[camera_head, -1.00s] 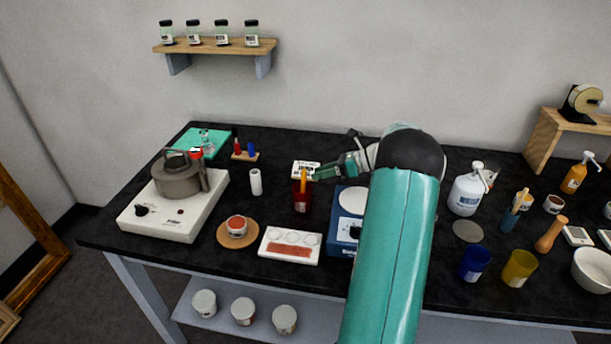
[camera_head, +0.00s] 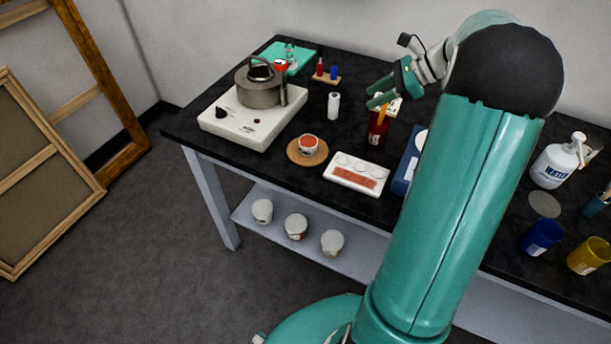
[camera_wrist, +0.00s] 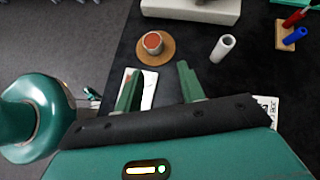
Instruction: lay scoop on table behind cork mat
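The round cork mat (camera_head: 293,155) lies near the table's front edge, with a small jar of red-brown stuff (camera_head: 308,144) on it. The mat (camera_wrist: 168,57) and jar (camera_wrist: 152,42) also show in the wrist view. My gripper (camera_head: 374,92) is above the table, right of the mat, near a dark red cup (camera_head: 377,130) with an orange handle (camera_head: 383,115) standing in it. Whether that handle is the scoop, I cannot tell. In the wrist view my gripper (camera_wrist: 157,73) has its fingers apart with nothing between them. No scoop can be clearly made out.
Bare black tabletop lies between mat and roll. Left is a hotplate (camera_head: 240,122) with a pot (camera_head: 258,88); in front, a white palette (camera_head: 345,182).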

